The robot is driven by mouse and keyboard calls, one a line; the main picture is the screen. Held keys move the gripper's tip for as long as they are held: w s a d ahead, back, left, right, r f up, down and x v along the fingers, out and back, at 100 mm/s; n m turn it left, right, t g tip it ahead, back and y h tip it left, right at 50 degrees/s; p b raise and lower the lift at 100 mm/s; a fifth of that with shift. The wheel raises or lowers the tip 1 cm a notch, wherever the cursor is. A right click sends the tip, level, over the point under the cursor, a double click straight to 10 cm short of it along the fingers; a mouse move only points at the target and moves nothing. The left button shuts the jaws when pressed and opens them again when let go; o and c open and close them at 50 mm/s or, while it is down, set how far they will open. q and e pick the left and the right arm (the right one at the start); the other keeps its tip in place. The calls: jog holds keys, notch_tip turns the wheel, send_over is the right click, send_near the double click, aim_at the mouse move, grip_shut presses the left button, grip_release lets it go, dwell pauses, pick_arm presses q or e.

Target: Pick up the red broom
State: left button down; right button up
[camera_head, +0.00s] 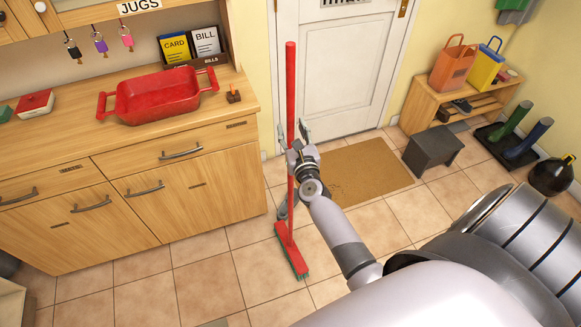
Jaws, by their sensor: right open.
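The red broom (290,95) stands upright on the tiled floor, just right of the wooden cabinet. Its red head with green bristles (291,252) rests on the tiles. My right gripper (297,140) is at the broom's handle, around mid-height, with its fingers open. The handle passes in front of or between the fingers; I cannot tell whether they touch it. My right arm comes in from the lower right. My left gripper is not in view.
The wooden cabinet (190,215) with a red dish (158,96) on top stands at the left. Behind are a white door (340,70) and a brown mat (368,172). A dark stool (432,148) and boots (528,140) are at the right. Floor in front of the cabinet is clear.

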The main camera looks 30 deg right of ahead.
jog(key=shift+x, duration=1.2)
jog(key=shift+s, duration=0.1)
jog(key=shift+c, duration=0.6)
grip_shut()
